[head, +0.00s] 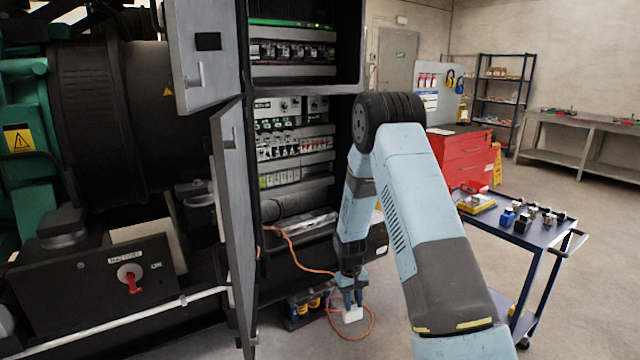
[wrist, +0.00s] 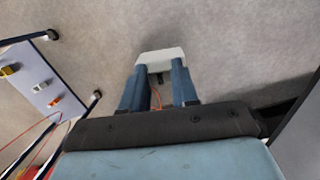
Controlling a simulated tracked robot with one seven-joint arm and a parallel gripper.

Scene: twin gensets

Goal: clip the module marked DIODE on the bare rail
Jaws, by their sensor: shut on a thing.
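My gripper (head: 352,300) points down low over the floor, in front of the open cabinet. It is shut on a white module (head: 352,314). In the wrist view the white module (wrist: 161,58) sits between the tips of both blue fingers (wrist: 160,78). No marking can be read on it, so I cannot tell if it says DIODE. The open cabinet (head: 243,60) stands left of my arm, with several rows of breakers and modules. A grey band (head: 292,203) lies below the lowest module row; I cannot tell whether it is the bare rail. My arm hides the cabinet's right part.
An open grey cabinet door (head: 232,220) stands left of the opening. An orange cable (head: 300,262) runs from the cabinet to a loop on the floor around my gripper. A blue trolley (head: 545,238) with small parts stands right. Floor beyond the trolley is clear.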

